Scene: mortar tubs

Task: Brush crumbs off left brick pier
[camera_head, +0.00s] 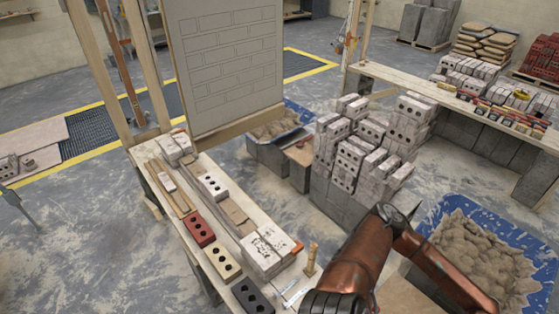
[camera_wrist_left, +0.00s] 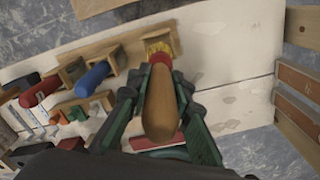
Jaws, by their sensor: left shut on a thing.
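In the left wrist view my left gripper (camera_wrist_left: 156,84) is shut on a brush (camera_wrist_left: 161,112) with a wooden handle, a red collar and yellow bristles. The bristles are over or against a small wooden block (camera_wrist_left: 131,52); I cannot tell if they touch. In the head view a pale brick pier (camera_head: 266,261) stands at the near end of the plank bench, with dark specks scattered on its top. I cannot tell for certain that it is the left one. Neither gripper shows in the head view.
On the bench (camera_head: 236,287) lie a red brick (camera_head: 199,230), a cream brick (camera_head: 225,262) and a dark brick (camera_head: 252,297). Stacked bricks (camera_head: 352,160) stand behind. A blue tub (camera_head: 535,232) of mortar is at right. The wrist view shows red and blue tool handles (camera_wrist_left: 92,78).

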